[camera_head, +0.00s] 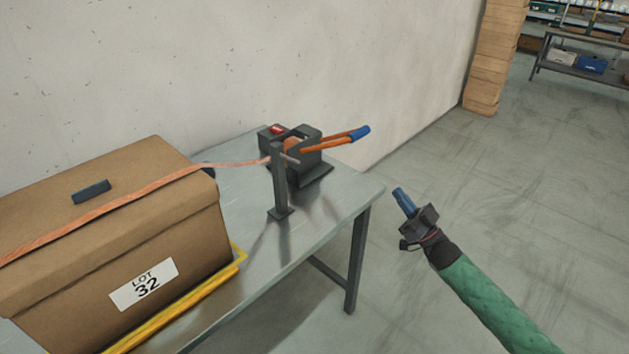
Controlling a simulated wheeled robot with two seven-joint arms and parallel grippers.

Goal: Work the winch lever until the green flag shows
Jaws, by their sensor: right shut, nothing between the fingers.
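The winch (309,165) is a dark block on the right end of a grey metal table. Its orange lever (330,143) has a blue grip and points right, slightly upward. A red patch (277,129) shows on top of the winch; no green flag is in view. My right gripper (400,195) has blue fingers. It is shut and empty, beyond the table's right edge, below and right of the lever, apart from it. My left gripper is not in view.
The brown box (185,255) labelled LOT 32 fills the table's left side, beside a yellow edge (185,318). A dark post (280,185) stands before the winch. A pale wall is behind the table. Open floor (500,200) lies to the right.

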